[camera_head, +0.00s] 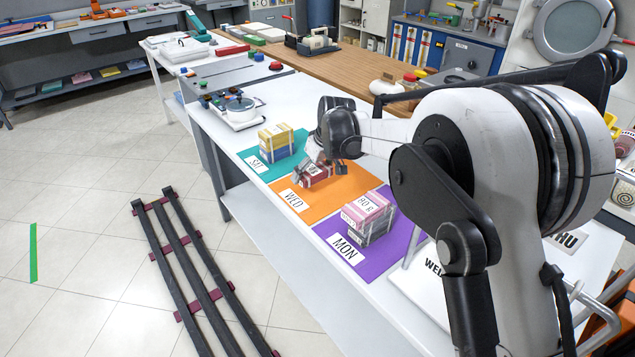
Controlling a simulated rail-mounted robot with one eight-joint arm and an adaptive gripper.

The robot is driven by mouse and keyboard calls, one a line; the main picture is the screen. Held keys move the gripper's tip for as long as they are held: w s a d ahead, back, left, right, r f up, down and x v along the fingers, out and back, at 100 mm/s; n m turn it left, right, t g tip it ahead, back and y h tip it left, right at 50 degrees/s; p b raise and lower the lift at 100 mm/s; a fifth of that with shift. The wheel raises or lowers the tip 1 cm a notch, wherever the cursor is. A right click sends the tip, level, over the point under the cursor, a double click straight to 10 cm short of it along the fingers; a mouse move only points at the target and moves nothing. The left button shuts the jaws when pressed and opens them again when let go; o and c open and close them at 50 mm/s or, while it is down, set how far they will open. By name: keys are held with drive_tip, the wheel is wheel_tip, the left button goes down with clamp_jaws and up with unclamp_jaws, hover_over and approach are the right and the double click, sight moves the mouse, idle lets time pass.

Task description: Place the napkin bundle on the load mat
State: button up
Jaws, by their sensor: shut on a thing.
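My gripper (324,168) is over the orange mat labelled WED (333,201) and is shut on a small dark red banded bundle (316,181). The bundle is low over the orange mat or on it; I cannot tell whether it touches. The fingers hide part of it. A teal mat labelled SAT (252,158) lies beyond and holds a stacked yellow and blue-grey bundle (275,142). A purple mat labelled MON (337,235) lies nearer and holds a stacked pink and grey bundle (369,216). No mat shows the word load.
My arm covers much of the right side. A white scale-like device (237,113) stands on the white table (226,148) beyond the teal mat. A white board with black lettering (416,284) is at the near right. A dark rail frame (186,263) lies on the floor.

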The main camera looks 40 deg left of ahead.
sight(317, 188)
drive_tip(key=shift+w+d+f, duration=0.15)
drive_tip(key=shift+w+f, duration=0.3)
drive_tip(key=shift+w, duration=0.2)
drive_tip(key=shift+f, duration=2)
drive_tip(key=shift+f+b, duration=0.15)
drive_tip(key=shift+b, duration=0.15)
drive_tip(key=o, duration=1)
